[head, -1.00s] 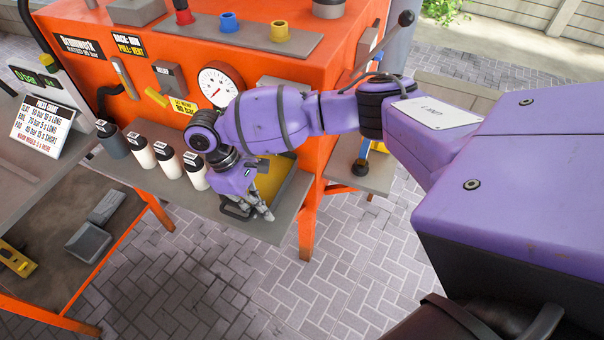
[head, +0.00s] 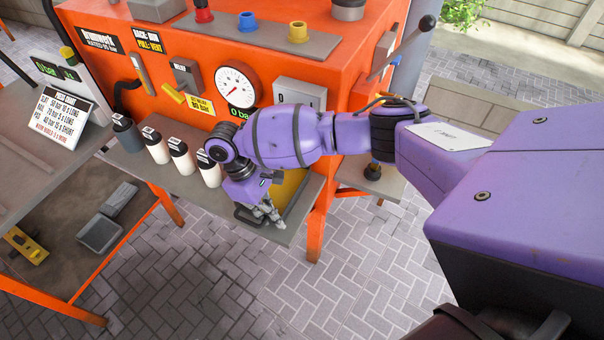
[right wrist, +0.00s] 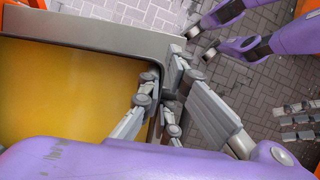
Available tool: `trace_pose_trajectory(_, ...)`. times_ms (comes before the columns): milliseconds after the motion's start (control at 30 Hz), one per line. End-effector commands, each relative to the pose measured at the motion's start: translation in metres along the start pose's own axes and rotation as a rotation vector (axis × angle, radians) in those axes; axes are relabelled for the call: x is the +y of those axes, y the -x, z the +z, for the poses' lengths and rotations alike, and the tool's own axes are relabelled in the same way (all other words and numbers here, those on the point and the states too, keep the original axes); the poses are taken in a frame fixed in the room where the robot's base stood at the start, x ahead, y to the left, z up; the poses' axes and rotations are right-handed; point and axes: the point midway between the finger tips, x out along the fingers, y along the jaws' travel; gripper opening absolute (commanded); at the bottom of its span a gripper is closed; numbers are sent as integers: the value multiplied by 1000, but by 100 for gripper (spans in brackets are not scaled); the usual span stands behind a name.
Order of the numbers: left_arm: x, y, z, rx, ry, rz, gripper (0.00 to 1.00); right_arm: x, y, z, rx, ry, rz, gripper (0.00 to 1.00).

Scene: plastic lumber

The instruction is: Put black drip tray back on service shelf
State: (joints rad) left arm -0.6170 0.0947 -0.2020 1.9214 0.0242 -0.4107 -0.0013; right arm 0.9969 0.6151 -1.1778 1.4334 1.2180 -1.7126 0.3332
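The black drip tray (right wrist: 152,52) appears as a dark-rimmed, shallow tray with a yellow floor; it also shows in the head view (head: 292,187). It rests on the grey ledge (head: 312,203) at the front of the orange press. My right gripper (head: 268,214) is over the tray's front side. In the right wrist view its fingers (right wrist: 162,88) come close together on both sides of the tray's wall near a corner and look shut on it. The exact contact is partly hidden. My left gripper does not show in the head view.
Several capped bottles (head: 181,158) stand on the ledge left of my gripper. A side bench has a lower shelf (head: 62,255) with a grey tray (head: 99,233) and a yellow level (head: 25,245). A sign (head: 57,118) stands above. Paving lies open in front.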

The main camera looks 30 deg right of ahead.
Motion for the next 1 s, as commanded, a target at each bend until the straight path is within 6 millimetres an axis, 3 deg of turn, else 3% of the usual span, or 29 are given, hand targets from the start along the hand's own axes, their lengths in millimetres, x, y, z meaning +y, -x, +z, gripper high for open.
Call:
trace_pose_trajectory(400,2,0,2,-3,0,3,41,1,-2,-3,4,-2,2,0)
trace_pose_trajectory(600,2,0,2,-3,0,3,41,1,-2,-3,4,-1,3,27)
trace_pose_trajectory(833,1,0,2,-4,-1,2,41,0,-3,-3,2,0,2,27)
trace_pose_trajectory(933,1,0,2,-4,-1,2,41,0,-3,-3,2,0,1,40)
trace_pose_trajectory(1000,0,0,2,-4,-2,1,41,0,-3,-3,2,0,2,42)
